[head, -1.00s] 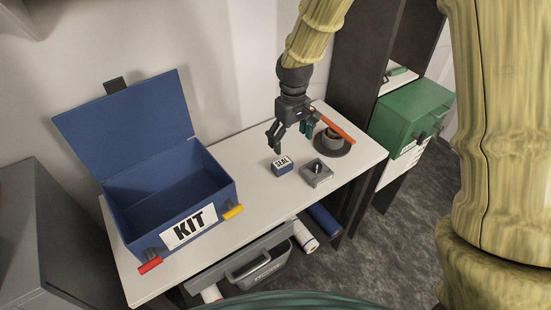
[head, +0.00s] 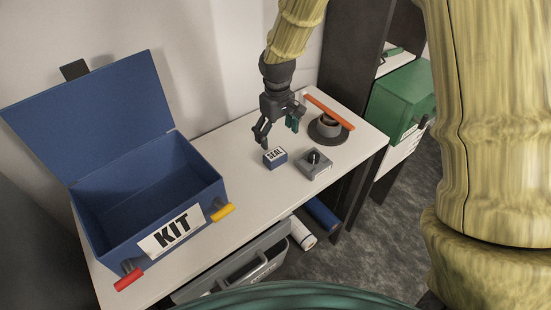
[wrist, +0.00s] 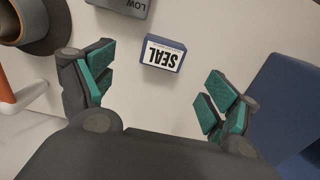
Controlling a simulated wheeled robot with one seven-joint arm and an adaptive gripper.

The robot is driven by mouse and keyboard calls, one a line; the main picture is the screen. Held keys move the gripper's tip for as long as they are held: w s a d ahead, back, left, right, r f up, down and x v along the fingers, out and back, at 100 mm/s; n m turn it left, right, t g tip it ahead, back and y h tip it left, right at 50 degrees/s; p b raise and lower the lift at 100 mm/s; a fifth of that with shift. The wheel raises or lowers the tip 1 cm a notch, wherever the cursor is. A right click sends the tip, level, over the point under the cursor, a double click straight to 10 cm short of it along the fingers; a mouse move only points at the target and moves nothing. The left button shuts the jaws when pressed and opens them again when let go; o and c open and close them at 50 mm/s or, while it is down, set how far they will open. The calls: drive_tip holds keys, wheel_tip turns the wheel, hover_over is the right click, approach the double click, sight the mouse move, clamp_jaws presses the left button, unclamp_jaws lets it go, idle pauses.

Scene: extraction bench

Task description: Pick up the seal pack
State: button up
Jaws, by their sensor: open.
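The seal pack (head: 275,159) is a small blue block with a white SEAL label, lying on the white bench. In the wrist view the seal pack (wrist: 163,54) lies ahead of the fingers, between their lines and apart from them. My gripper (head: 279,136) is open and empty, a little above the bench, just behind the seal pack. In the wrist view both teal-padded fingers of my gripper (wrist: 157,93) are spread wide.
A grey block (head: 315,164) marked LOW stands close right of the seal pack. A dark round holder (head: 328,128) with an orange bar (head: 328,110) is behind it. The open blue KIT box (head: 206,176) fills the bench's left. Bare bench (head: 247,203) lies in front.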

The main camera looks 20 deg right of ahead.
sight(275, 154)
wheel_tip(275, 154, down, 4)
drive_tip(key=shift+a+f+p, duration=0.1)
drive_tip(key=shift+p, duration=0.4)
drive_tip(key=shift+a+f+p, duration=0.2)
drive_tip(key=shift+f+p, duration=0.9)
drive_tip(key=shift+f, duration=0.35)
drive_tip(key=shift+f+p, duration=0.35)
drive_tip(key=shift+f, duration=0.85)
drive_tip(key=c, duration=1.2)
drive_tip(key=shift+c, duration=0.2)
